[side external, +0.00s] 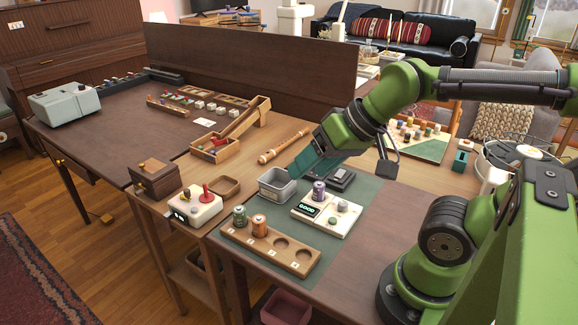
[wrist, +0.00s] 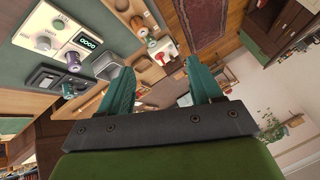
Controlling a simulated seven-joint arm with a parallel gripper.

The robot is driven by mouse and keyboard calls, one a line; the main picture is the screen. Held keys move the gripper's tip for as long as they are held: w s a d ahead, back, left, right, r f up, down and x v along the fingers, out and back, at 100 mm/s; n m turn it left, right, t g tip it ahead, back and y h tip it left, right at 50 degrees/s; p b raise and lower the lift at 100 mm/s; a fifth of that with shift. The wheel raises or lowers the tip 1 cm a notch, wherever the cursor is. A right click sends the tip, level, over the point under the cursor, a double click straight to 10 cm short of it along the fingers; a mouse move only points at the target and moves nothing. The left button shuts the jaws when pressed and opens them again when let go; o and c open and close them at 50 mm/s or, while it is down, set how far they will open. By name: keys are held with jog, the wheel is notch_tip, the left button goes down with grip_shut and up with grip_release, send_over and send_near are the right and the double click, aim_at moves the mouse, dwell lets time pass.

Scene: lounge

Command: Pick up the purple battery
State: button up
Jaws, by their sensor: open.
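The purple battery (side external: 319,192) stands upright on the white tester (side external: 326,214), whose display reads GOOD. In the wrist view the purple battery (wrist: 73,60) shows at the left, outside the fingers. My gripper (side external: 300,172) is tilted, above and behind the grey bin, up and left of the battery and apart from it. In the wrist view my gripper (wrist: 163,80) has its two teal fingers spread with nothing between them.
A wooden rack (side external: 290,255) holds a green battery (side external: 240,216) and an orange battery (side external: 259,225); its other sockets look empty. The grey bin (side external: 277,187) and a dark device (side external: 338,178) stand behind the tester. A white box with a red joystick (side external: 193,207) is at the left.

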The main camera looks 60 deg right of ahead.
jog(key=m+g+h, duration=0.2)
jog(key=m+g, duration=0.2)
jog(key=g, duration=0.3)
send_near(319, 184)
jog(key=shift+n, duration=0.3)
jog(key=f, duration=0.5)
jog(key=shift+d+f, duration=0.3)
jog(key=shift+f, duration=0.1)
jog(key=shift+a+f, duration=0.15)
jog(key=shift+f, duration=1.2)
jog(key=shift+a+f, duration=0.15)
jog(key=shift+f, duration=1.2)
grip_shut()
